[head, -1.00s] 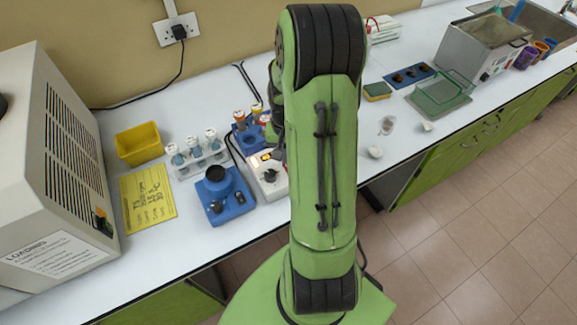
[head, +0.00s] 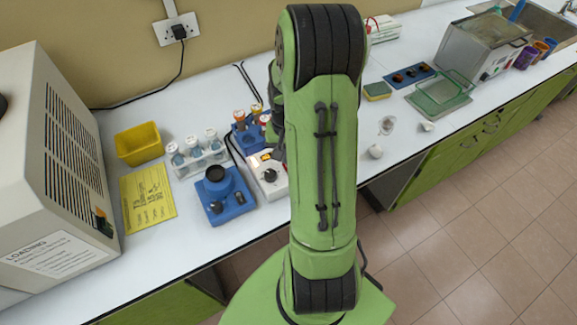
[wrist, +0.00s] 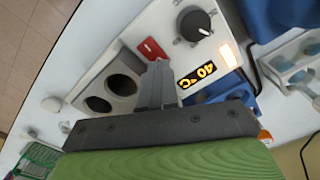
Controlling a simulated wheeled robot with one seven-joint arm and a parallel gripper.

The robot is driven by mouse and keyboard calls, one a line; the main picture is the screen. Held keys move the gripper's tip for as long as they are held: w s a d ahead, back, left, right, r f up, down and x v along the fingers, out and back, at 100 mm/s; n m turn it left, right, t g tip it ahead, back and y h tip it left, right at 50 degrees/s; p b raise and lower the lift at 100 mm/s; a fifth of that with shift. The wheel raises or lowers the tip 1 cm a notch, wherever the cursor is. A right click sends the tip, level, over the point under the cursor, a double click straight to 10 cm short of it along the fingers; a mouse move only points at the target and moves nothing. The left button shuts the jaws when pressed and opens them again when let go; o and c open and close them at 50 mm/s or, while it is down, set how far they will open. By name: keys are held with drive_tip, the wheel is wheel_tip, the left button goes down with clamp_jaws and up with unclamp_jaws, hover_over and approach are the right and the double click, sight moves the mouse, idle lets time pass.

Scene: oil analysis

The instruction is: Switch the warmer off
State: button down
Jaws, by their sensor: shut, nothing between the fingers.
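The warmer is a white box (wrist: 185,50) with two round wells, a black knob (wrist: 195,24), a lit display reading 40 °C and a glowing pale lamp (wrist: 229,53). A red switch (wrist: 152,49) sits on its top face. In the wrist view my gripper (wrist: 160,68) is shut and empty, its fingertips over the warmer close to the red switch. I cannot tell whether they touch it. In the head view the warmer (head: 268,180) stands on the bench, partly hidden by my arm, which also hides the fingertips.
A blue device (head: 227,203) with a dark round top stands just left of the warmer. Behind it is a rack of capped bottles (head: 200,155). A yellow tray (head: 139,144) and a yellow sheet (head: 148,197) lie further left. A blue holder (head: 247,138) stands behind the warmer.

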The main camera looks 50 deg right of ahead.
drive_tip(key=shift+f+b, duration=0.7)
drive_tip(key=shift+f, duration=0.2)
wheel_tip(320, 180, up, 7)
drive_tip(key=p, duration=0.5)
idle(0.4)
idle(0.4)
